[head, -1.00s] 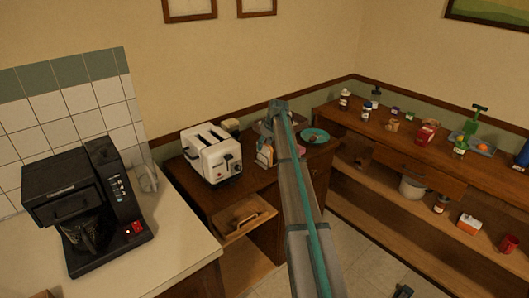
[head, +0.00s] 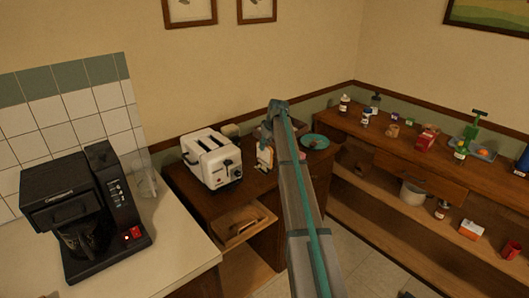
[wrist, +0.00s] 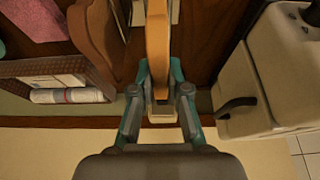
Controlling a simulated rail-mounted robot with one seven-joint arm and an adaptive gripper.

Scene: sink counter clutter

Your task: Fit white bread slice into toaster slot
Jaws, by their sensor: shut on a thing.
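In the wrist view the bread slice (wrist: 158,45) is seen edge-on as a long tan-orange strip. My gripper (wrist: 161,78) is shut on it, with a teal finger on each side. The white toaster (head: 212,160) stands on the brown counter left of my arm in the head view. In the wrist view the toaster (wrist: 262,85) is a cream body with a black lever, to the right of the slice and apart from it. Its two slots show on top in the head view. My arm hides the gripper there, and I cannot make out the slice clearly.
A woven basket (wrist: 55,75) with a white roll and a brown wooden board (wrist: 97,40) lie left of the gripper. A small carton-like item (head: 264,157) stands right of the toaster. A teal plate (head: 315,141) is further right. A black coffee machine (head: 75,205) is at left.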

